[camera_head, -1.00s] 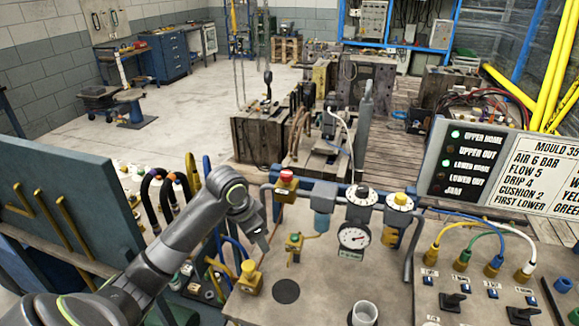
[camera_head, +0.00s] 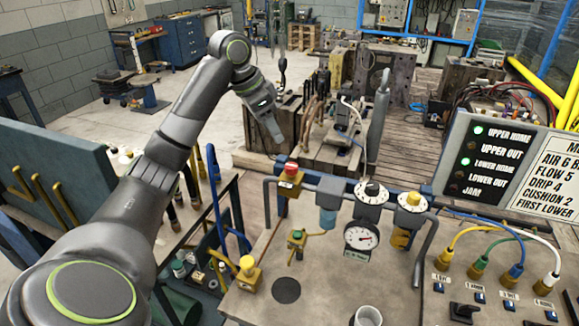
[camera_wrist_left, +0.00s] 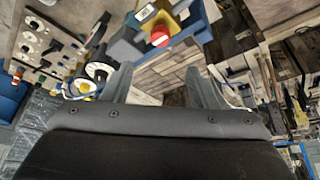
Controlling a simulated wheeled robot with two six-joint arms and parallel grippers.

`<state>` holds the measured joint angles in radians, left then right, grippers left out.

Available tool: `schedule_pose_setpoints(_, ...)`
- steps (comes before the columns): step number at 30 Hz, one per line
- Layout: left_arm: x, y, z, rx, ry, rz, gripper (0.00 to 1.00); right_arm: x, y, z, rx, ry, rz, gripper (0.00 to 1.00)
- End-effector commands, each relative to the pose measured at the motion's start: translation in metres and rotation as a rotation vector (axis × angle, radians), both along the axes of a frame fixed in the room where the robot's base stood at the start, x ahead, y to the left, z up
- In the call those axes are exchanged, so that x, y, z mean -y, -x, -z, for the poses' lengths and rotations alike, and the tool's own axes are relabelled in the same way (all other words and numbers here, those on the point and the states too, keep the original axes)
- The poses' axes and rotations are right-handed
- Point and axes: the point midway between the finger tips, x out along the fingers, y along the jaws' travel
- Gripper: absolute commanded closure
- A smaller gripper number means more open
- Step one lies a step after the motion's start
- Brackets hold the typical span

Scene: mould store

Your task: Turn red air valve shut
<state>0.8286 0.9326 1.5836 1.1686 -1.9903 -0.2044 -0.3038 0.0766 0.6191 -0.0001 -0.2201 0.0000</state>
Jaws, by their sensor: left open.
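The red air valve (camera_head: 290,171) is a red knob on a yellow body at the left end of the air line on the bench. It also shows in the left wrist view (camera_wrist_left: 160,38), near the top middle. My left gripper (camera_head: 274,132) is in the air above and behind the red valve, apart from it. In the left wrist view its two fingers (camera_wrist_left: 160,85) stand apart with nothing between them. My right gripper is not in view.
A pressure gauge (camera_head: 362,236) and dials (camera_head: 371,193) sit right of the valve on the bench (camera_head: 330,290). A yellow knob (camera_head: 248,264) stands at the bench's left. A sign panel (camera_head: 490,160) rises at right. Wooden crates stand behind.

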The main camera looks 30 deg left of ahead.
Motion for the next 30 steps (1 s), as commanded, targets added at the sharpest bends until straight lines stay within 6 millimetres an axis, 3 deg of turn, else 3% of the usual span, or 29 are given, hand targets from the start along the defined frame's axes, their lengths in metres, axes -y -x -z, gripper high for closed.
schedule_pose_setpoints(15,0.022,-0.034,0.096,-0.004,0.003,0.0,0.47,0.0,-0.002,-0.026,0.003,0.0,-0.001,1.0)
schedule_pose_setpoints(21,0.025,-0.04,0.113,-0.001,-0.001,-0.001,0.47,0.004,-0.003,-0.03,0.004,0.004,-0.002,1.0)
schedule_pose_setpoints(30,0.025,-0.041,0.116,0.0,-0.002,0.0,0.47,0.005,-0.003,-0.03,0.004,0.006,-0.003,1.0)
